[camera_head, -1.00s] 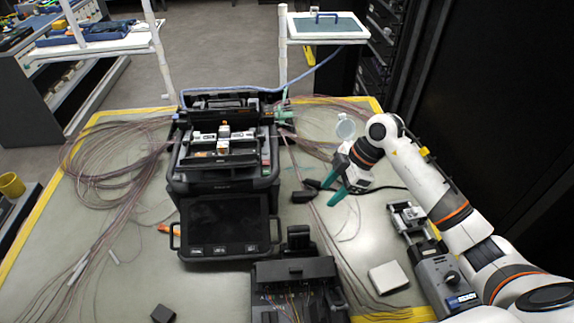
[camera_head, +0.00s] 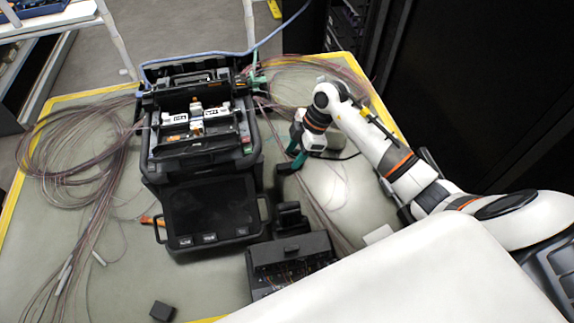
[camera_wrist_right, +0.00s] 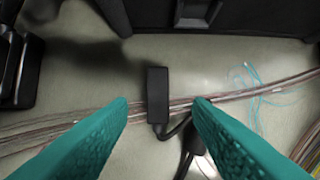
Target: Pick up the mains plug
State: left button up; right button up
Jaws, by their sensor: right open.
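A black block with a cable, which I take for the mains plug (camera_wrist_right: 157,92), lies on the mat in the right wrist view. It sits just beyond and between the fingertips, with a gap on each side. My right gripper (camera_head: 291,159) has teal fingers and is open and empty, low over the mat to the right of the fusion splicer (camera_head: 203,160). The right gripper's fingers (camera_wrist_right: 160,108) also show in the wrist view. In the head view the plug is largely lost among the fingers and dark parts. My left gripper is out of view.
A black cable (camera_wrist_right: 186,158) runs from the block toward the picture's bottom. Thin fibres (camera_wrist_right: 275,88) cross the mat beside it. A black box with coloured wires (camera_head: 287,262) stands at the front. A small black block (camera_head: 162,311) lies at the front left.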

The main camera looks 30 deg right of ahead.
aim_at(289, 165)
jog(key=x, duration=0.3)
jog(key=shift+s+a+f, duration=0.1)
jog(key=shift+a+f, duration=0.1)
jog(key=shift+f, duration=0.25)
grip_shut()
jog(key=shift+r, duration=0.15)
